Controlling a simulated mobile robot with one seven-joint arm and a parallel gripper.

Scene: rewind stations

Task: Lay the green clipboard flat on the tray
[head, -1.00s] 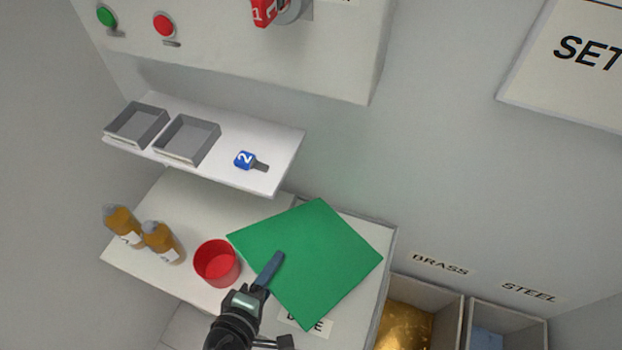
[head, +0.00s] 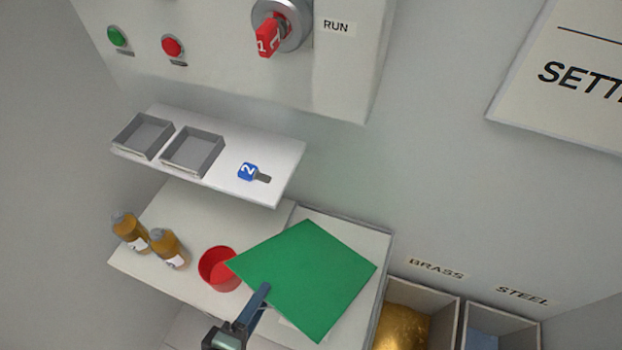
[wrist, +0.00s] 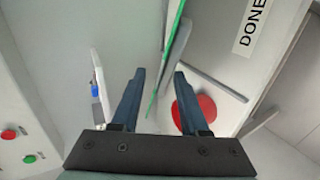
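The green clipboard (head: 305,280) is over the tray (head: 362,238) at the right of the lower bench, turned askew to it. Its left corner overlaps the red cup in the head view. In the wrist view the clipboard (wrist: 155,95) shows edge-on as a thin green line between my fingers, with space on both sides. I cannot tell whether it rests fully on the tray. My gripper (head: 264,288) is open at the clipboard's lower left edge; its fingers (wrist: 160,72) stand apart in the wrist view. The clipboard hides most of the tray.
The red cup (head: 216,268) stands close left of the clipboard, with two amber bottles (head: 150,242) further left. A shelf (head: 278,160) with two grey bins (head: 168,146) and a blue tag (head: 247,172) overhangs behind. The brass bin (head: 402,328) is at the right.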

